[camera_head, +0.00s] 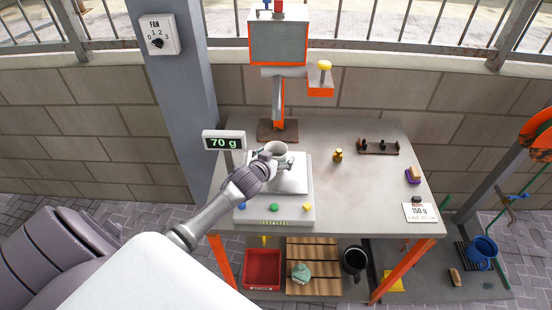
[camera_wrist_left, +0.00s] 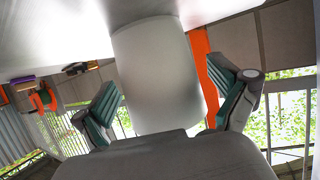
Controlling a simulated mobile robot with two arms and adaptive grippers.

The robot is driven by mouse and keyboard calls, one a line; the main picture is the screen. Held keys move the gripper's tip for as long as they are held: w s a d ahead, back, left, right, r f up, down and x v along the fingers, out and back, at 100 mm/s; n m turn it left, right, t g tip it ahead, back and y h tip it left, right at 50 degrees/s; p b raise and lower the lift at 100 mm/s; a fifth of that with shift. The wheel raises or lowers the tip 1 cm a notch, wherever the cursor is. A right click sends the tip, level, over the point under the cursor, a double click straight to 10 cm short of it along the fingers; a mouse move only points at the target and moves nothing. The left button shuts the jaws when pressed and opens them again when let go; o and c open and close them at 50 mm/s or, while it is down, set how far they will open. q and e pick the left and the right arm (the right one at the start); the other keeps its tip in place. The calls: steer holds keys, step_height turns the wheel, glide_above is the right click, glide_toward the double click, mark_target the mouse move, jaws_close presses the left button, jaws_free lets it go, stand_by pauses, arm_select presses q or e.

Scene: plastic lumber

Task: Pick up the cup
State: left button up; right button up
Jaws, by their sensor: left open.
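A pale grey-white cup (camera_head: 276,149) stands upright on the scale's raised plate (camera_head: 291,178). It also shows in the left wrist view (camera_wrist_left: 155,75), upside down, between the two fingers. My left gripper (camera_head: 273,161) is at the near side of the cup, and its fingers reach around it. In the left wrist view the gripper (camera_wrist_left: 163,80) is open, with one green-padded finger on each side of the cup. Small gaps show between the pads and the cup. The part of the cup behind the gripper is hidden in the head view. My right gripper is not in view.
The scale base (camera_head: 274,214) has colored buttons. Its display (camera_head: 224,141) reads 70 g. An orange-framed monitor (camera_head: 278,42) stands behind. A brass weight (camera_head: 338,156), a dark rack (camera_head: 378,147) and a 150 g card (camera_head: 420,212) lie to the right.

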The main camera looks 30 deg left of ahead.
arm_select(q)
steer(key=c, duration=1.2)
steer(key=shift+c, duration=0.9)
steer(key=shift+r, duration=0.1)
